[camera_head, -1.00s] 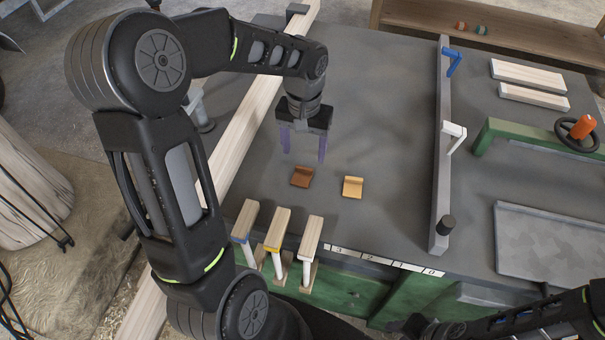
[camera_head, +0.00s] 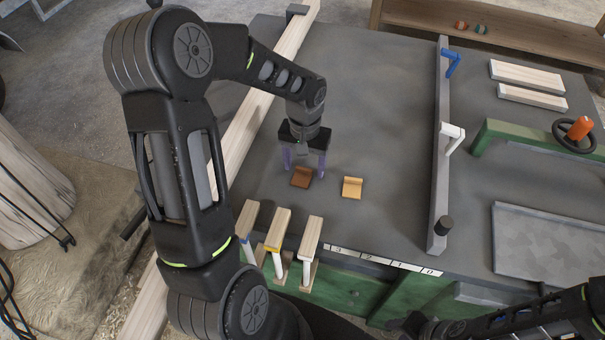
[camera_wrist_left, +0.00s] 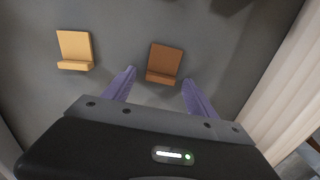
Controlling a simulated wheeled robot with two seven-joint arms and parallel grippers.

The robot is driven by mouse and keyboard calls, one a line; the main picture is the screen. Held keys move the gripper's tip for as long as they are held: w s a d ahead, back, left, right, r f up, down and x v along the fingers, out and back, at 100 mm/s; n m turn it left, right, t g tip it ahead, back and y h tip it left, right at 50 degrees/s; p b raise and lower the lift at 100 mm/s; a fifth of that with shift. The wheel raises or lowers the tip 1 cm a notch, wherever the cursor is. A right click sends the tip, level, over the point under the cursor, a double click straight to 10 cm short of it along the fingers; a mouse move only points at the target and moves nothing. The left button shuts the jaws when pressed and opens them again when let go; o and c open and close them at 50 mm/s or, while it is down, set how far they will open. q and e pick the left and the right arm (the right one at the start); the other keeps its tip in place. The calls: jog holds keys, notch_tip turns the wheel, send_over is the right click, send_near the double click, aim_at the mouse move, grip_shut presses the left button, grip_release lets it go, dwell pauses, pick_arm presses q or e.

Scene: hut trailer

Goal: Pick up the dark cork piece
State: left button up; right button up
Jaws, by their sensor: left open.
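The dark cork piece (camera_head: 302,177) is a small brown L-shaped block lying on the grey table top (camera_head: 372,125). In the left wrist view the dark cork piece (camera_wrist_left: 164,63) shows just beyond the fingertips, roughly between their lines. A lighter tan cork piece (camera_head: 352,187) lies to its right, and in the left wrist view it is at the upper left (camera_wrist_left: 75,50). My left gripper (camera_head: 304,168) is open and empty, pointing down close to the dark piece, with its purple fingers (camera_wrist_left: 157,80) on either side. My right gripper is not visible.
Several wooden-topped clamps (camera_head: 278,230) stand along the table's front edge. A long pale beam (camera_head: 240,135) runs at the left. A grey rail (camera_head: 440,150) with blue and white levers stands to the right. Table space behind the cork pieces is clear.

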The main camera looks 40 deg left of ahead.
aim_at(305, 168)
pick_arm(q)
jog(key=shift+c, duration=0.4)
jog(key=c, duration=1.3)
jog(key=shift+r, duration=0.1)
notch_tip(305, 168, up, 10)
jog(key=shift+f+b, duration=0.1)
jog(key=shift+b, duration=0.35)
